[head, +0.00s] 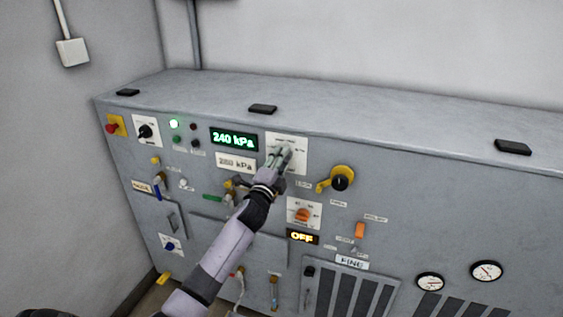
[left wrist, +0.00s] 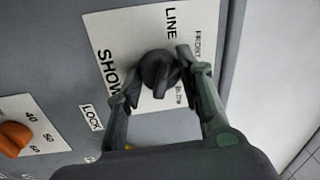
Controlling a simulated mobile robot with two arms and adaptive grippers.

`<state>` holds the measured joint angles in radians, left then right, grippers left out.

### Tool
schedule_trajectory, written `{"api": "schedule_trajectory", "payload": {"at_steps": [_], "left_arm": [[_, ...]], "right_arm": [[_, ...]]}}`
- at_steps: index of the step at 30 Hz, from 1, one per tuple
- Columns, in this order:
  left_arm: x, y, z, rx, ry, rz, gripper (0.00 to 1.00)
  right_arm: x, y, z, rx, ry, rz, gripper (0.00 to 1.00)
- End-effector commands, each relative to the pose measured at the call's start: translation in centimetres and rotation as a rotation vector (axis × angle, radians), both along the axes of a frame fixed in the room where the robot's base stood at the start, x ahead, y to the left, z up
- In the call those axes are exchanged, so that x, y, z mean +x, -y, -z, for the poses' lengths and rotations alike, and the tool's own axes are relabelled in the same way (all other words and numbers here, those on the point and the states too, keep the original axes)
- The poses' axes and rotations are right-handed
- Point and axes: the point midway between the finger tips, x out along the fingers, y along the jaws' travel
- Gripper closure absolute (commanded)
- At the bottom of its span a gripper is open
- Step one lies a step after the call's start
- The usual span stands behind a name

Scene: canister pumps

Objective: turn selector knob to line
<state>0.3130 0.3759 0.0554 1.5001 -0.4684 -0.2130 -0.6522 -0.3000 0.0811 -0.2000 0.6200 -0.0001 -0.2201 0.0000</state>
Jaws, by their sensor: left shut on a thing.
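The black selector knob (left wrist: 158,70) sits on a white label plate (left wrist: 108,32) in the left wrist view. The words LINE and SHOW read on the plate, with smaller lettering partly covered. My left gripper (left wrist: 154,80) is shut on the knob, with one finger on each side. I cannot tell clearly which word the knob points at. In the head view the plate (head: 299,143) is at the upper middle of the grey panel. My left gripper (head: 281,154) reaches it from below and hides the knob there. My right gripper is not in view.
A green display (head: 234,140) reading 240 kPa is left of the plate. A yellow-and-black handle (head: 340,179) juts out at its right. An orange knob (head: 302,215) and an OFF display (head: 302,237) lie below. Several levers and valves crowd the panel's left half.

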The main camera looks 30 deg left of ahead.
Motion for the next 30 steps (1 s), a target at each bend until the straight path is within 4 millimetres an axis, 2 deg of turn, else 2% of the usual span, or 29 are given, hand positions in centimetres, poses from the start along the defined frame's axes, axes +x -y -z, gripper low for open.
{"api": "schedule_trajectory", "payload": {"at_steps": [12,13,22,30], "left_arm": [[-0.01,-0.04,0.14,-0.01,-0.001,-0.002,0.93],[-0.01,-0.04,0.14,-0.01,-0.001,-0.002,0.64],[0.0,-0.01,0.08,-0.008,0.001,-0.001,0.45],[-0.04,0.02,0.05,-0.007,0.001,0.0,0.45]], "right_arm": [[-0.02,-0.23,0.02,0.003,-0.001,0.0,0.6],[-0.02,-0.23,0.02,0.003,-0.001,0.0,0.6],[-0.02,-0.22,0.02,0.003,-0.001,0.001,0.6],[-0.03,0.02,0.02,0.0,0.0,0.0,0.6]]}}
